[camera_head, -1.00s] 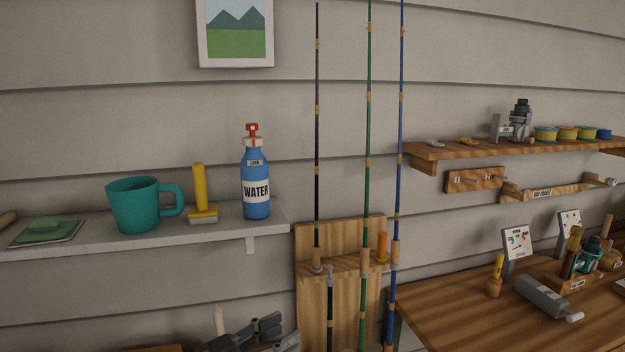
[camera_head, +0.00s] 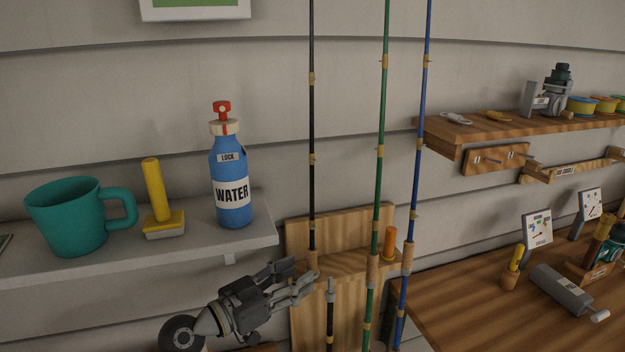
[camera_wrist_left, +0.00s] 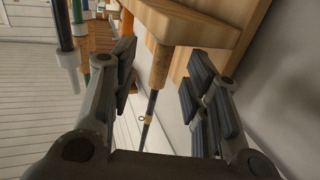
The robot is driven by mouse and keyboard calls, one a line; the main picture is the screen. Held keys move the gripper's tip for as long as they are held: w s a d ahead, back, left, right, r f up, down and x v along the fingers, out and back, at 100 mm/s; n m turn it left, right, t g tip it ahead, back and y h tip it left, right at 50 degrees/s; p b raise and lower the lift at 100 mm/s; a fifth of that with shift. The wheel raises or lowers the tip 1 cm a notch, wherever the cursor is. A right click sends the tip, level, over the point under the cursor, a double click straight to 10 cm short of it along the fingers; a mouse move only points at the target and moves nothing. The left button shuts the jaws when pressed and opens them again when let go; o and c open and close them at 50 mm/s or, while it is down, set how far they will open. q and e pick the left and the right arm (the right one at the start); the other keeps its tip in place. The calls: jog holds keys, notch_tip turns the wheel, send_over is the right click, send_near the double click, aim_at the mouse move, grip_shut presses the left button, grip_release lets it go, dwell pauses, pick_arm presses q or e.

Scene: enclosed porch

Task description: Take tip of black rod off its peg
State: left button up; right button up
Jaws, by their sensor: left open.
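The black rod's tip section (camera_head: 311,160) stands upright against the wall, with gold bands and a wooden lower end at the rack ledge. In the left wrist view, the wooden end and dark shaft (camera_wrist_left: 159,68) show between my two fingers, with no visible contact. My left gripper (camera_head: 302,280) is open and empty, just left of the wooden end and at about its height. The peg itself is hidden. A short black lower section (camera_head: 330,312) with a grey top stands just right of the tip section's foot. My right gripper is not in view.
The wooden rack (camera_head: 350,228) is behind. A shelf (camera_head: 240,240) with a water bottle (camera_head: 231,180) is above my left arm. A workbench (camera_head: 470,310) is right.

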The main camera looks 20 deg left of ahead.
aim_at(309, 263)
pick_arm(q)
jog(key=shift+w+r, duration=0.15)
jog(key=shift+w, duration=0.2)
jog(key=w+d+p, duration=0.1)
jog(key=w+d+r+p, duration=0.1)
jog(key=w+p, duration=0.1)
jog(key=shift+w, duration=0.1)
jog(key=shift+w+d+f, duration=0.1)
jog(key=shift+w+d, duration=0.25)
jog(key=shift+w, duration=0.05)
jog(key=c, duration=0.4)
grip_shut()
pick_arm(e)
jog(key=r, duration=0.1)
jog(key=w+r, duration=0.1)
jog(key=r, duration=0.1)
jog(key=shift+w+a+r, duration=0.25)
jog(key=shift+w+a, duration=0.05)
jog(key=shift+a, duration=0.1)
